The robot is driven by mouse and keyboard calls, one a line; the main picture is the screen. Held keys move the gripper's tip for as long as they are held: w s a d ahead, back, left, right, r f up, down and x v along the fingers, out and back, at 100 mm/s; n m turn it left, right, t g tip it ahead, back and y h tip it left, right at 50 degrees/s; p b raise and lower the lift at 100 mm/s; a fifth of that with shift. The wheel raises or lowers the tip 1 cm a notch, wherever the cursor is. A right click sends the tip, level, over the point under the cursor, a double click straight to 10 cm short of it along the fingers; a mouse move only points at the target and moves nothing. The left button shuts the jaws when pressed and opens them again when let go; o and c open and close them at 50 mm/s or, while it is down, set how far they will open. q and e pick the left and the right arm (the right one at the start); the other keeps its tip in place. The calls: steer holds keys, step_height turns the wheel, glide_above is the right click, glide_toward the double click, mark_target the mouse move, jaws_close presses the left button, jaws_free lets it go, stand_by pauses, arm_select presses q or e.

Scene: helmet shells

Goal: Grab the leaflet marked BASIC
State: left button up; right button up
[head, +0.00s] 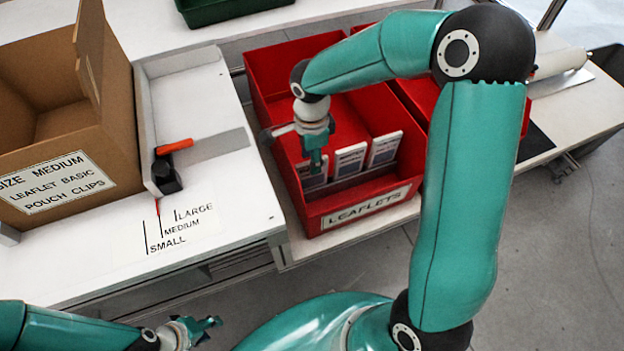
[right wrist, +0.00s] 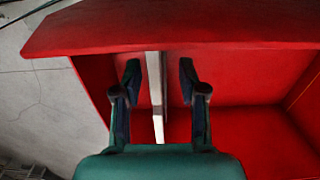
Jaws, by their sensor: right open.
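Several pale leaflets stand upright in a row at the near end of the red bin labelled LEAFLETS (head: 366,207). In the head view I see a left leaflet (head: 312,177), a middle leaflet (head: 350,160) and a right leaflet (head: 384,149). Their print is too small to read, so I cannot tell which is BASIC. My right gripper (head: 316,163) points down over the left leaflet. In the right wrist view its open fingers (right wrist: 159,85) stand either side of a thin pale upright edge (right wrist: 155,85), not gripped. My left gripper (head: 205,328) is low at the front, apart from everything.
An open cardboard box (head: 60,150) stands on the left of the white table (head: 230,205). An orange-handled tool (head: 172,147) lies by a size guide. A green bin (head: 225,8) is at the back. Another red bin (head: 418,92) is partly behind my right arm.

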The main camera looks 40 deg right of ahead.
mark_target(312, 181)
steer(key=f, duration=0.4)
steer(key=shift+s+a+f, duration=0.1)
steer(key=shift+s+a, duration=0.1)
steer(key=shift+a, duration=0.2)
steer(key=shift+c, duration=0.4)
jaws_close()
